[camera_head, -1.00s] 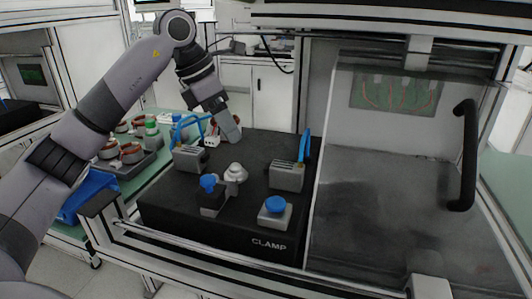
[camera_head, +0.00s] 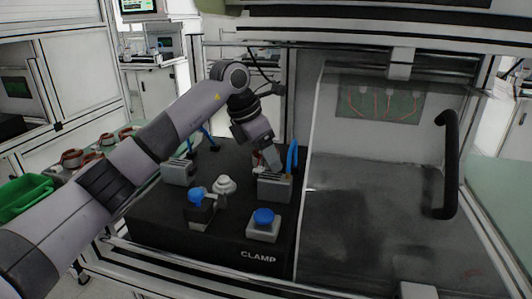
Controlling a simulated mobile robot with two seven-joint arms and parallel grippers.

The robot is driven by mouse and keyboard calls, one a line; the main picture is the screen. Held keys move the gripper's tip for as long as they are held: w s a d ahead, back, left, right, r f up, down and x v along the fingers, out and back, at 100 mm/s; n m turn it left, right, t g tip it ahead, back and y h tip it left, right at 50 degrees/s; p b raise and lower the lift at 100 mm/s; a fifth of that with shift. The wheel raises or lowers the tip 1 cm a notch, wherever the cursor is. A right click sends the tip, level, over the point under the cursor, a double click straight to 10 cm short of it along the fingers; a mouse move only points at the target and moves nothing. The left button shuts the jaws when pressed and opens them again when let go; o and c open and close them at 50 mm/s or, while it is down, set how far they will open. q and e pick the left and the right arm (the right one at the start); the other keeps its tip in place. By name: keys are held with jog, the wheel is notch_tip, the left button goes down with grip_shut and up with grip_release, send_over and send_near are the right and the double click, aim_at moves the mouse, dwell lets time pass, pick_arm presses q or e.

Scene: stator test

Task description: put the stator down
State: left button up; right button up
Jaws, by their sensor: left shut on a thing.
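My left gripper (camera_head: 270,163) reaches in from the left over the back of the black clamp station (camera_head: 160,222). It is shut on the stator (camera_head: 257,159), of which only a small reddish part shows; the gripper hides the rest. The gripper is just behind the right grey clamp block (camera_head: 274,188), close to its upright blue lever (camera_head: 292,157). I cannot tell whether the stator touches the station. My right gripper is not in view.
The station also carries a left grey block (camera_head: 178,172), a white knob (camera_head: 224,184), a blue knob (camera_head: 195,195) and a blue button (camera_head: 264,216). Other stators (camera_head: 72,158) lie on the left table near a green bin (camera_head: 22,196). A door with a black handle (camera_head: 446,163) stands right.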

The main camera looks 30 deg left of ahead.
pick_arm(q)
jog(key=o, duration=1.3)
jog(key=shift+f, duration=0.1)
